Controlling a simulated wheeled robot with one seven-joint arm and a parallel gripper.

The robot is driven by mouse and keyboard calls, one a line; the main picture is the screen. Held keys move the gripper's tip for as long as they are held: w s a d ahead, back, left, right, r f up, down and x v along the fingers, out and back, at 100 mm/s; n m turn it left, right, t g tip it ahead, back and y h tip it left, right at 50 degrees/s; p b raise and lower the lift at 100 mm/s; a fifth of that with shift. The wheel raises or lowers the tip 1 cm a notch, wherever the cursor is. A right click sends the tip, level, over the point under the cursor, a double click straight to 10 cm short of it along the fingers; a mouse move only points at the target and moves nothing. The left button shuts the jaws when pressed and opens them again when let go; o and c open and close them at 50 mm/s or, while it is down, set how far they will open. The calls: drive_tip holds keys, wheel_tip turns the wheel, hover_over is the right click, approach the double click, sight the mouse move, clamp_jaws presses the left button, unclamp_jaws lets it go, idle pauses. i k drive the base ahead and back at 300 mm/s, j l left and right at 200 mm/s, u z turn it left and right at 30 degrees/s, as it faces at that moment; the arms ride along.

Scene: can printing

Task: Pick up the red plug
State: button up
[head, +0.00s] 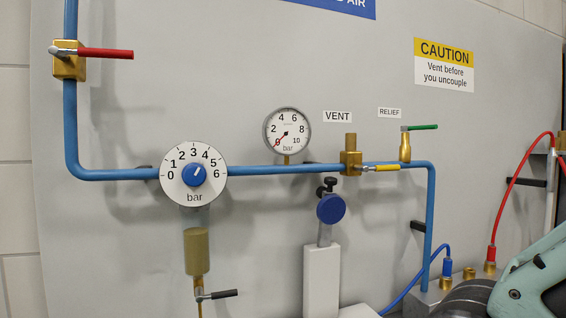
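The red plug (491,254) is at the lower right of the head view. It stands upright on a brass fitting (490,268) on a grey block. A red hose (519,165) rises from its top and curves off to the right. A blue plug (447,266) with a blue hose stands to its left. Part of my arm (535,275) shows at the lower right corner, in front of the block and close to the red plug in the picture. My gripper's fingers cannot be seen.
A blue pipe (280,169) crosses the grey panel, with a pressure gauge (287,136), a regulator dial (193,174) and a yellow-handled vent valve (351,163). A blue round fitting (331,208) stands in front. A bare brass fitting (469,273) sits between the plugs.

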sight(491, 257)
drive_tip(key=z, duration=0.95)
drive_tip(key=i+l+u, duration=0.1)
drive_tip(key=i+l, duration=0.35)
drive_tip(key=i+l+u, duration=0.1)
drive_tip(key=i+l, duration=0.35)
drive_tip(key=i+l+u, duration=0.1)
drive_tip(key=i+l, duration=0.3)
drive_tip(key=l, duration=0.2)
drive_tip(key=i+l+u, duration=0.1)
drive_tip(key=i+l, duration=0.3)
drive_tip(key=l, duration=0.2)
